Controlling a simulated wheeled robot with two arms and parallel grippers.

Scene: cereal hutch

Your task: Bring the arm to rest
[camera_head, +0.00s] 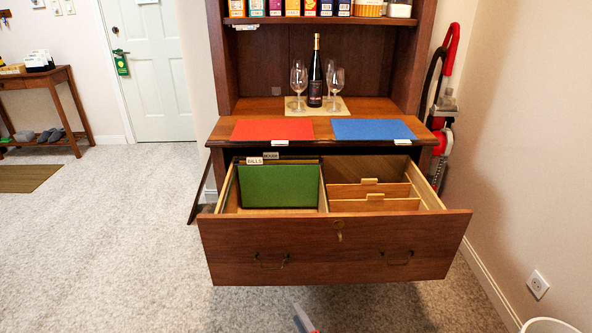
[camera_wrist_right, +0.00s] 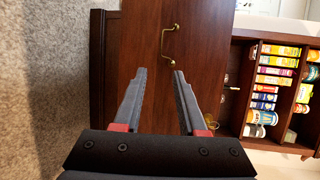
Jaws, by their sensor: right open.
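My right gripper (camera_head: 303,317) shows only as a fingertip at the bottom edge of the head view, below the open drawer's front. In the right wrist view the right gripper (camera_wrist_right: 159,73) is open, with nothing between its two dark fingers. The drawer front (camera_wrist_right: 200,60) with a brass handle (camera_wrist_right: 170,42) lies beyond the fingertips. The gripper appears apart from the handle. My left gripper is not in view.
The hutch's wide drawer (camera_head: 340,262) is pulled out, holding a green folder (camera_head: 279,187) and wooden dividers (camera_head: 370,190). Above are a red mat (camera_head: 272,129), a blue mat (camera_head: 372,129), a bottle (camera_head: 315,80) and glasses. A red vacuum (camera_head: 445,95) stands right. Carpet at left is clear.

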